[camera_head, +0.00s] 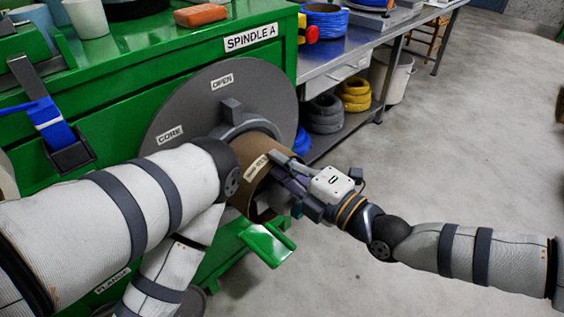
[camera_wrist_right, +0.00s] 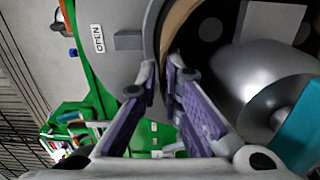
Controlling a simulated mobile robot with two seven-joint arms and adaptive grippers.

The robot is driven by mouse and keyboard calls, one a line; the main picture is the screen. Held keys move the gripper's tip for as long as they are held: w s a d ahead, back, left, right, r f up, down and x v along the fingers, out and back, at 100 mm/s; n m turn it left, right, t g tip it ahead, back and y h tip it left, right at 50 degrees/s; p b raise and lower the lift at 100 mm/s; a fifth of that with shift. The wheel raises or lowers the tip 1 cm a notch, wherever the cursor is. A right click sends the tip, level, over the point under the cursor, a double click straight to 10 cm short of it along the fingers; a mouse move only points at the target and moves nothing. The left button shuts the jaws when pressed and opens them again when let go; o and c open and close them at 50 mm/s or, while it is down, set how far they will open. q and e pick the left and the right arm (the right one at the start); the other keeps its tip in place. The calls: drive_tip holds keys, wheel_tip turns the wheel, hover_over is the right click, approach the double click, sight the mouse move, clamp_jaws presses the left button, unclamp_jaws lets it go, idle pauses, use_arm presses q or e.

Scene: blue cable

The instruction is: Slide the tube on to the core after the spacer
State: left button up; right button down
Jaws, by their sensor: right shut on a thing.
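The brown cardboard tube (camera_head: 257,155) lies sideways in front of the round grey plate (camera_head: 190,112) of Spindle A. Its far end is at a grey ring with a block (camera_head: 233,118), perhaps the spacer; whether they touch is unclear. My right gripper (camera_head: 276,168) is shut on the tube's near rim from the right. In the right wrist view its purple fingers (camera_wrist_right: 170,95) straddle the brown rim (camera_wrist_right: 180,25). A silver rounded part (camera_wrist_right: 250,90) shows inside the dark bore; I cannot tell if it is the core. My left arm crosses in front; its gripper is out of view.
The green cabinet (camera_head: 120,95) stands behind, with an open green tray-like part (camera_head: 265,243) below the tube. A metal bench (camera_head: 345,50) with coils under it stands at the back right. The floor (camera_head: 470,150) on the right is clear.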

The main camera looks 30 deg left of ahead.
drive_tip(key=shift+s+a+f, duration=0.1)
drive_tip(key=shift+s+f, duration=0.05)
drive_tip(key=shift+f, duration=0.2)
drive_tip(key=c, duration=1.8)
unclamp_jaws()
drive_tip(key=shift+c, duration=0.2)
drive_tip(key=shift+o, duration=0.9)
drive_tip(key=shift+a+f, duration=0.1)
drive_tip(key=shift+a, duration=0.1)
drive_tip(key=o, duration=0.3)
drive_tip(key=shift+d, duration=0.15)
drive_tip(key=shift+o, duration=0.2)
drive_tip(key=shift+d+f, duration=0.1)
drive_tip(key=shift+f, duration=0.35)
drive_tip(key=shift+c, duration=1.6)
drive_tip(key=shift+o, duration=0.3)
drive_tip(key=shift+s+d, duration=0.15)
drive_tip(key=shift+d, duration=0.45)
